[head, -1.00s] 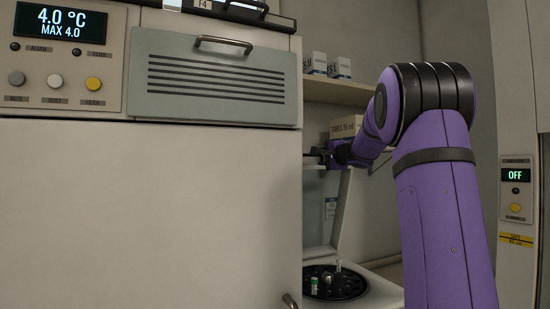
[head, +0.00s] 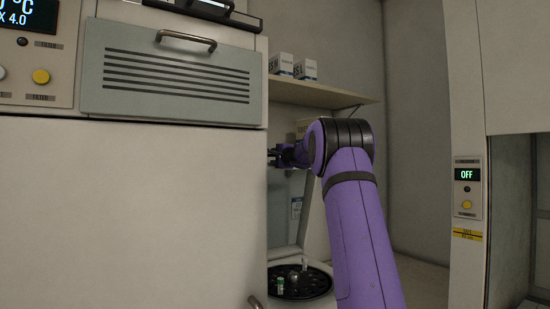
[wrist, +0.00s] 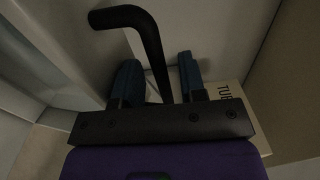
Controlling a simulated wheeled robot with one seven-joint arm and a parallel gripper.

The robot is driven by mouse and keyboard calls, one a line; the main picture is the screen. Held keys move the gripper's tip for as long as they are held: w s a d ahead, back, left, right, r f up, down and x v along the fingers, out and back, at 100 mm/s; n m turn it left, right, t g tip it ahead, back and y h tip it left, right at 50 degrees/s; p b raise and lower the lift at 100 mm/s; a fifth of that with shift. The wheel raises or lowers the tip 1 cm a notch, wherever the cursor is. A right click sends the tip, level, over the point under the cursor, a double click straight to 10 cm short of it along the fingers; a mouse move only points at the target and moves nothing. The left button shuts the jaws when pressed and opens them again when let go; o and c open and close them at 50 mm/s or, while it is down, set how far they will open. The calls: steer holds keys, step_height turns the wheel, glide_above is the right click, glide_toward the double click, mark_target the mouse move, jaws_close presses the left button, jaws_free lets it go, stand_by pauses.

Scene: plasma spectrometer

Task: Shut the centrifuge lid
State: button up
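The centrifuge (head: 318,303) stands low behind the big cabinet, partly hidden by it and by my arm. Its bowl shows a dark round rotor (head: 318,283) with a few small tubes in it. The lid (head: 314,225) stands raised, seen nearly edge-on and partly covered by my arm. My gripper (head: 273,156) is at the height of the lid's top, small and dark in the head view. In the wrist view, my gripper (wrist: 158,75) has its two fingers apart, with a dark bent handle (wrist: 150,38) running between them. Gaps show on both sides of the handle.
The large cabinet (head: 130,215) with a vented grey panel (head: 170,80) closes off the left side. A shelf (head: 315,93) with boxes is behind my arm. On the right is a hood with a display reading OFF (head: 466,174). A box (wrist: 232,100) lies beyond my fingers.

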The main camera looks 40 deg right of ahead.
steer(key=shift+w+d, duration=0.1)
steer(key=shift+w, duration=0.2)
steer(key=shift+c, duration=0.2)
jaws_close()
steer(key=shift+s, duration=0.1)
